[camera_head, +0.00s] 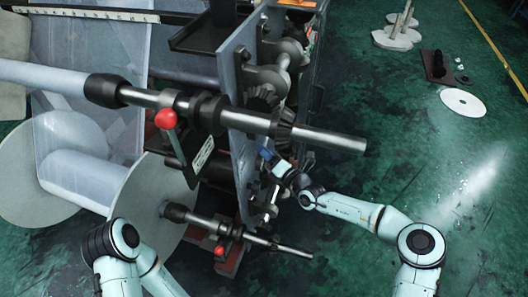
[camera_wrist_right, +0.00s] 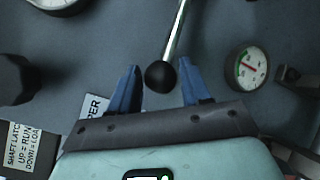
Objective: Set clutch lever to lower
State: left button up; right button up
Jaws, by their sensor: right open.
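In the right wrist view, a lever with a steel rod and a black ball knob (camera_wrist_right: 160,75) comes down from the top edge of the picture. My right gripper (camera_wrist_right: 158,88) is open, its blue fingers on either side of the knob, with a gap to each. Whether the knob lies fully between the fingers in depth, I cannot tell. In the head view my right gripper (camera_head: 264,154) is at the side of the grey machine frame (camera_head: 236,110); the lever cannot be made out there. My left arm shows at the lower left, but its gripper is out of view.
A round gauge (camera_wrist_right: 246,67) is right of the lever. A shaft latch label (camera_wrist_right: 22,147) and another partly hidden label (camera_wrist_right: 95,106) are at left. Two red-knobbed levers (camera_head: 166,119) (camera_head: 219,251) and steel shafts (camera_head: 330,138) stick out nearby. Green floor at right is mostly free.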

pick_arm(q)
jog(key=shift+f, duration=0.1)
pick_arm(e)
jog(key=shift+x, duration=0.8)
grip_shut()
pick_arm(q)
jog(key=shift+f, duration=0.1)
pick_arm(e)
jog(key=shift+w+f+n+t+b, duration=0.1)
jog(key=shift+f+n+t+b, duration=0.2)
jog(key=shift+f+n+b, duration=0.4)
pick_arm(q)
jog(key=w+a+f+t+y+b, duration=0.1)
jog(key=w+a+f+t+b, duration=0.2)
jog(key=w+f+b, duration=0.2)
jog(key=w+f, duration=0.2)
jog(key=w, duration=0.1)
jog(key=shift+w+a+n, duration=0.25)
jog(key=shift+a+n, duration=0.05)
jog(key=shift+a, duration=0.05)
pick_arm(e)
jog(key=f+n+y, duration=0.1)
jog(key=w+f+n+t+y, duration=0.1)
jog(key=f+n, duration=0.1)
jog(key=d+f+n+y, duration=0.1)
jog(key=shift+w+f+n, duration=0.3)
jog(key=shift+w+f, duration=0.05)
jog(key=shift+f, duration=0.05)
